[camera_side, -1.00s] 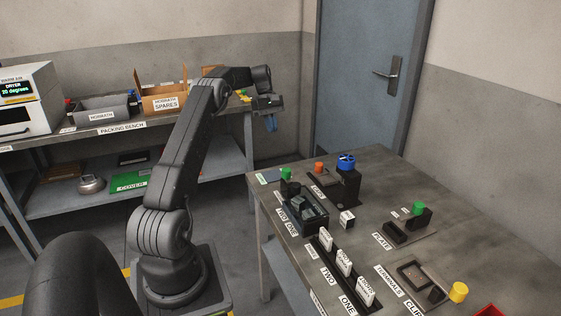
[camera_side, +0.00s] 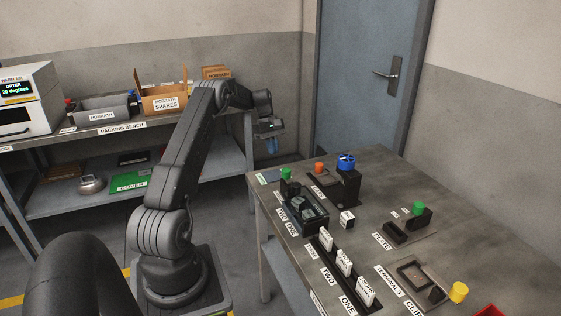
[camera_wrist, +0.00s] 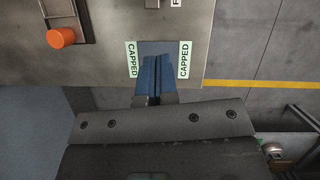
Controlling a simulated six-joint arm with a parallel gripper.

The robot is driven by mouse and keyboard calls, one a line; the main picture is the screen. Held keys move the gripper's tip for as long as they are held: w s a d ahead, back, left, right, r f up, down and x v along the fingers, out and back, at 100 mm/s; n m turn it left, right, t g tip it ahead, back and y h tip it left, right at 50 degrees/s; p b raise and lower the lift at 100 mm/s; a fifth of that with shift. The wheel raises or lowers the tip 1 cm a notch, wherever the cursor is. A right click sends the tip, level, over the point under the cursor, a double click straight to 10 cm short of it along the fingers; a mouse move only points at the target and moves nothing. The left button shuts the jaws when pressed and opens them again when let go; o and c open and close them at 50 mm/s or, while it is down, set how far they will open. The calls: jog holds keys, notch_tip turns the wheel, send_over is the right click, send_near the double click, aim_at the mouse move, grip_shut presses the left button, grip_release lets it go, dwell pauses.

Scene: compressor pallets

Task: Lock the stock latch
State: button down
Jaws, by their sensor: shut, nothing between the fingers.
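No label that I can read says which part is the stock latch. Candidates on the table (camera_side: 450,220) are a green knob (camera_side: 286,173) by a dark holder (camera_side: 304,212) at the left and a second green knob (camera_side: 418,208) on a black block near the plate label. My gripper (camera_side: 271,146) is shut and empty, pointing down above the table's far left corner. In the wrist view my blue fingers (camera_wrist: 156,78) lie together over a grey pad (camera_wrist: 165,47) between two "CAPPED" labels. An orange knob (camera_wrist: 61,38) shows at upper left there.
A blue handwheel (camera_side: 346,161) stands on a black post at the table's back. White labelled pieces (camera_side: 344,262) stand in a dark rack in front. A yellow knob (camera_side: 459,291) is at front right. The packing bench (camera_side: 70,140) with boxes is behind my arm.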

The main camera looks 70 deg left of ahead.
aim_at(286, 171)
jog(key=shift+w+d+f, duration=0.1)
jog(key=shift+d+f, duration=0.35)
jog(key=shift+d, duration=0.4)
jog(key=shift+w+d+f, duration=0.15)
jog(key=shift+d+f, duration=0.3)
jog(key=shift+d, duration=0.4)
jog(key=shift+w+d+f, duration=0.1)
jog(key=shift+d+f, duration=0.35)
jog(key=shift+d, duration=0.4)
jog(key=shift+d, duration=1.8)
